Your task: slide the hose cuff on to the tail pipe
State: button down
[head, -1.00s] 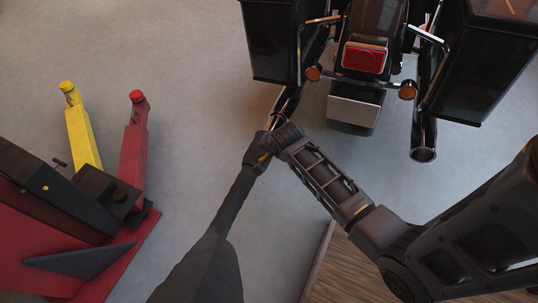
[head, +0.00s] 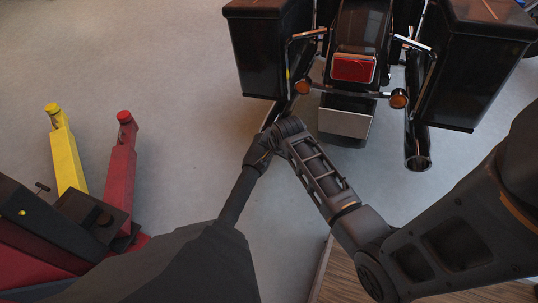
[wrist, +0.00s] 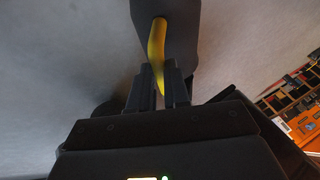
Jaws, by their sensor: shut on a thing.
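The dark hose cuff (head: 257,154) is at the upper end of the black hose (head: 236,198), in the middle of the head view. My gripper (wrist: 160,88) is shut on the cuff's yellow handle (wrist: 157,45), below the cuff's dark body (wrist: 170,12) in the wrist view. The left tail pipe (head: 276,111) shows only in part under the left pannier; my wrist and the cuff cover its end. I cannot tell whether the cuff is around the pipe or just short of it. The right tail pipe (head: 417,145) has a bare, open end.
The motorcycle's panniers (head: 268,50) and number plate (head: 345,122) are close above my wrist. A red lift with a red post (head: 121,160) and a yellow post (head: 66,150) stands at the left. A wooden surface (head: 345,280) is at the bottom. Grey floor lies between.

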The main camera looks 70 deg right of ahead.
jog(key=shift+w+d+r, duration=0.1)
jog(key=shift+d, duration=1.6)
